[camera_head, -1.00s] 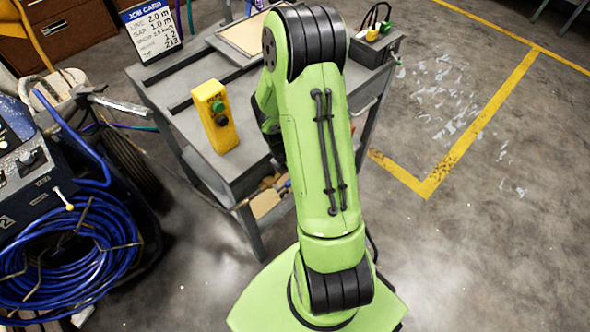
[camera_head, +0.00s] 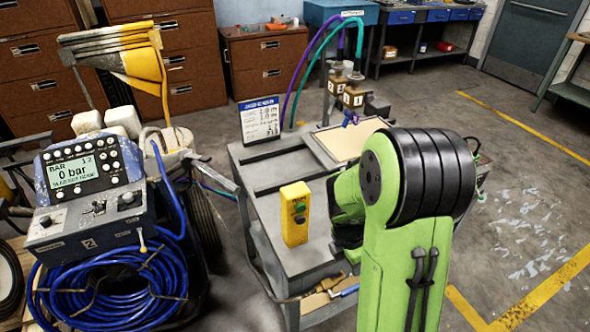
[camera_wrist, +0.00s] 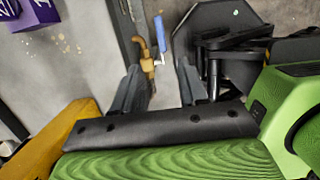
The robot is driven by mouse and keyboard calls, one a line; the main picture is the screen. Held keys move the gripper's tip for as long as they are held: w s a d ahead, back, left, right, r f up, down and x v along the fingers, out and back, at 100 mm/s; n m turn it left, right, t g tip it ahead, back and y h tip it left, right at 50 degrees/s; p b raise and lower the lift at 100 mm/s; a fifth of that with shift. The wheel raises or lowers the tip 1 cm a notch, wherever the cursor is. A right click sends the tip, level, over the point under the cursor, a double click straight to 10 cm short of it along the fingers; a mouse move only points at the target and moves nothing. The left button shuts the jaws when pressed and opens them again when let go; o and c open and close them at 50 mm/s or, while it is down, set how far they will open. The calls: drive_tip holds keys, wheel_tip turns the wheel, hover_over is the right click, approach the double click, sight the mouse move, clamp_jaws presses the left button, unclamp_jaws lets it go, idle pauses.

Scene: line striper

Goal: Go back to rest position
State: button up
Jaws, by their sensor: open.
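My gripper shows in the wrist view (camera_wrist: 160,88) with its two dark fingers apart and nothing between them. In the head view my green arm stands at the right of the grey cart (camera_head: 262,210), and the gripper end is mostly hidden behind it. The yellow control box (camera_head: 295,214) with a green button stands upright on the cart, left of my arm and apart from it. A brass-coloured fitting (camera_wrist: 146,50) and a blue-handled tool (camera_wrist: 160,38) show beyond the fingers in the wrist view.
The striper machine (camera_head: 95,190), its display reading 0 bar, and its coiled blue hose (camera_head: 115,290) stand at left. A job card (camera_head: 260,120) and a framed board (camera_head: 345,140) are on the cart. Open floor (camera_head: 520,210) with yellow lines lies at right.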

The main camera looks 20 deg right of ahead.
drive_tip(key=shift+r, duration=0.1)
drive_tip(key=s+a+r+m+t+p, duration=0.15)
drive_tip(key=a+r+m, duration=0.25)
drive_tip(key=r, duration=0.4)
drive_tip(key=s+a+r+m+t+p, duration=0.1)
drive_tip(key=a+r+m+t+p, duration=0.1)
drive_tip(key=a+r+m, duration=0.4)
drive_tip(key=s+a+r+m+t+y+p, duration=0.2)
drive_tip(key=s+a+r+m, duration=0.2)
drive_tip(key=s+r+m, duration=0.4)
drive_tip(key=shift+a+v, duration=0.25)
drive_tip(key=shift+v, duration=0.95)
